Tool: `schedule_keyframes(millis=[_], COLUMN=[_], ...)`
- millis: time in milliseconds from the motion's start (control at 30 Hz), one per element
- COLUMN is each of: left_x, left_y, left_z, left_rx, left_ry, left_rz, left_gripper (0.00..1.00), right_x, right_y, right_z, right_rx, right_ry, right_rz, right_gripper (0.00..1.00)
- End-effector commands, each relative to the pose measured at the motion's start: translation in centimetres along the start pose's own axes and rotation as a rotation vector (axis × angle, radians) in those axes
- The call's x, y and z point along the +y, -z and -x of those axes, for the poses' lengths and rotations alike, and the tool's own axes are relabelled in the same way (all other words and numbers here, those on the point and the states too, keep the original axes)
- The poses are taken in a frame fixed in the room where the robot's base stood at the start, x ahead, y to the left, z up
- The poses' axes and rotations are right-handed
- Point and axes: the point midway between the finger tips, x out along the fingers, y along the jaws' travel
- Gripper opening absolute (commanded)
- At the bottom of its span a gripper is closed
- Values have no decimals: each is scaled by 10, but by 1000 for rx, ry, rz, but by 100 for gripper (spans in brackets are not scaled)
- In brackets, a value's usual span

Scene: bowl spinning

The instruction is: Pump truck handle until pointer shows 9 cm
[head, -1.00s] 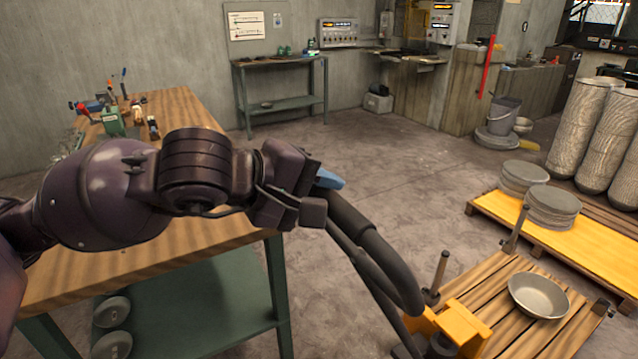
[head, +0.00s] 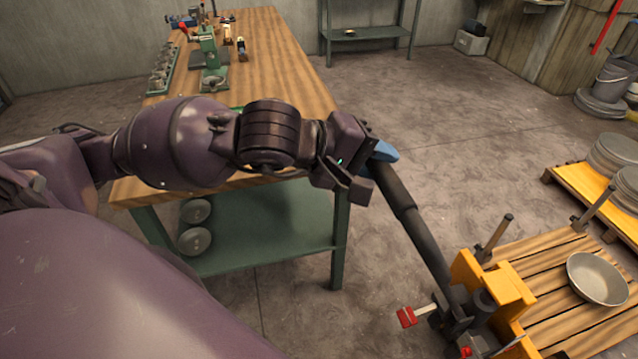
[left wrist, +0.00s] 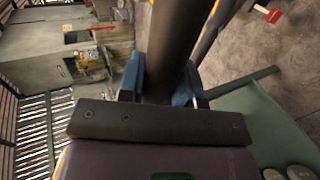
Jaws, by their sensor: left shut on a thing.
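The truck handle (head: 425,237) is a dark bar that rises, tilted to the left, from the yellow pump truck (head: 497,282) at the lower right of the head view. My left gripper (head: 382,168) is shut on the handle near its top end, with blue fingertips. In the left wrist view the handle (left wrist: 170,45) runs between the blue fingers of the gripper (left wrist: 160,85). A red pedal (head: 407,317) sticks out left at the truck's base. I cannot make out a pointer or scale. My right gripper is not in view.
A wooden pallet (head: 560,325) with a metal bowl (head: 597,279) sits at the truck. A wooden-topped workbench (head: 272,60) with green legs stands behind my left arm. A yellow platform (head: 580,195) with stacked discs is at the right. The floor between is clear.

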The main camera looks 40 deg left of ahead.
Motion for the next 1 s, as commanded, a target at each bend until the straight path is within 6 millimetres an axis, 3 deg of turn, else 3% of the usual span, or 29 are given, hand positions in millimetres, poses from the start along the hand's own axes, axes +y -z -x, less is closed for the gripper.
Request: schedule_keyframes(millis=[100,367,800,1000], left_x=[-10,-34,-78,-83], left_y=[0,0,0,0], left_z=[7,21,47,51], left_rx=[3,1,1,0], left_ry=[11,14,14,8], left_rz=[3,4,4,2], left_gripper=[17,17,17,16], right_x=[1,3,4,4], right_y=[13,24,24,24], right_z=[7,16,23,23], right_rx=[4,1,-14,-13], right_ry=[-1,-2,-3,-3], right_rz=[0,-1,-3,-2], right_gripper=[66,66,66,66])
